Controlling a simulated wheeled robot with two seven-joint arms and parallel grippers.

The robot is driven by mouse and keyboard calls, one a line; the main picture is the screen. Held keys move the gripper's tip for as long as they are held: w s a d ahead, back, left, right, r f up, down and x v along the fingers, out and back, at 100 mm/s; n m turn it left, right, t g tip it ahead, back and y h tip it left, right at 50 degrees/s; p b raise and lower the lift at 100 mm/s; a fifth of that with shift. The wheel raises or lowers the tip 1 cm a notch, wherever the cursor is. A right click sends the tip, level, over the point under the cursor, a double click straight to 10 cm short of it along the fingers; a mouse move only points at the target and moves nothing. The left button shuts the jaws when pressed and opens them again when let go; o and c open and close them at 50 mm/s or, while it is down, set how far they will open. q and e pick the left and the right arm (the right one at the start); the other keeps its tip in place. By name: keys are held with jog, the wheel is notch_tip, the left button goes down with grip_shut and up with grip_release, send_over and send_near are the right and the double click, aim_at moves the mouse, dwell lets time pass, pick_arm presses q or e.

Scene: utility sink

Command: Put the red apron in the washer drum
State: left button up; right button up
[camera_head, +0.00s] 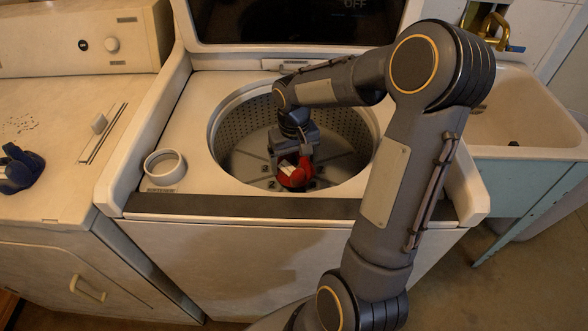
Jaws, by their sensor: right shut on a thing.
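The red apron (296,174) is a small bunched red cloth with a pale patch on it. It is inside the opening of the washer drum (240,150), low toward the drum's floor. My right gripper (293,165) reaches down into the drum from above and is shut on the red apron. I cannot tell whether the apron touches the drum floor. The drum is a round, perforated tub with its lid raised at the back. Part of the drum is hidden behind my right arm. My left gripper is not in view.
A white round cup-like dispenser (165,167) sits on the washer top, left of the drum. A utility sink (520,115) with a brass faucet (489,30) stands at the right. The washer's raised rim surrounds the drum.

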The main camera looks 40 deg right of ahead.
aim_at(294, 161)
notch_tip(294, 161, down, 4)
jog(key=shift+r, duration=0.25)
jog(key=shift+f+b, duration=0.15)
jog(key=shift+b, duration=0.2)
jog(key=o, duration=0.9)
jog(key=shift+r, duration=0.3)
notch_tip(294, 161, up, 12)
jog(key=shift+f+p, duration=0.15)
jog(key=shift+p, duration=0.85)
